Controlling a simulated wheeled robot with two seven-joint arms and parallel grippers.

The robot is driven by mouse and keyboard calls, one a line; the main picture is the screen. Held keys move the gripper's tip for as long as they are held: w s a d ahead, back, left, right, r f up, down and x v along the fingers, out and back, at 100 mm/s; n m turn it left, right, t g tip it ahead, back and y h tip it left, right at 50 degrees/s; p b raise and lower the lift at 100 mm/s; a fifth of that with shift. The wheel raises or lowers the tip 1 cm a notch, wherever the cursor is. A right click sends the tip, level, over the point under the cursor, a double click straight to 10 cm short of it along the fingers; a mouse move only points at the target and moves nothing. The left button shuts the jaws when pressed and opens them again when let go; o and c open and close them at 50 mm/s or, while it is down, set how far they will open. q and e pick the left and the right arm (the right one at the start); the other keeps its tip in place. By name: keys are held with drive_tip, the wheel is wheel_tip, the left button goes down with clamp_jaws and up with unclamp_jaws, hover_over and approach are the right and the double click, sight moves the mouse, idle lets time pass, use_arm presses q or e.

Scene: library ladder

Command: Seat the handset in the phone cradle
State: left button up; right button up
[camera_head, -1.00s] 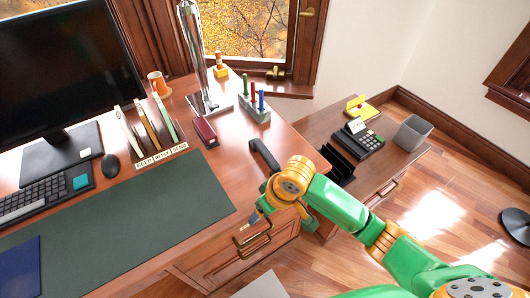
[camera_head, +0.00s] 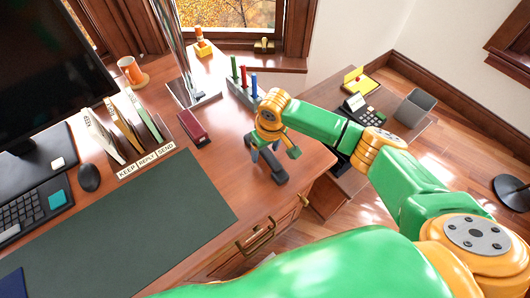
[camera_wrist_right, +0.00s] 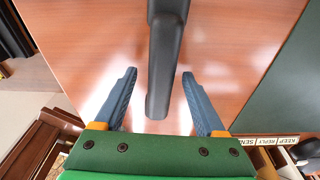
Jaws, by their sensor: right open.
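The black handset (camera_head: 277,171) lies on the brown desk near its right edge; it also shows in the right wrist view (camera_wrist_right: 166,50). My right gripper (camera_head: 262,152) is above it, pointing down and partly hiding it. In the right wrist view the blue fingers of this gripper (camera_wrist_right: 159,74) are open, one on each side of the handset's near end, with gaps showing on both sides. The phone with its cradle (camera_head: 368,117) stands on the lower side table, its dark keypad showing. My left gripper is not in view.
A pen stand (camera_head: 246,97) with coloured pens and a dark red stapler-like object (camera_head: 195,127) stand close to the handset.

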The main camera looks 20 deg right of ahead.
drive_tip(key=shift+s+r, duration=0.1)
drive_tip(key=shift+s, duration=0.05)
clamp_jaws()
drive_tip(key=shift+r, duration=0.1)
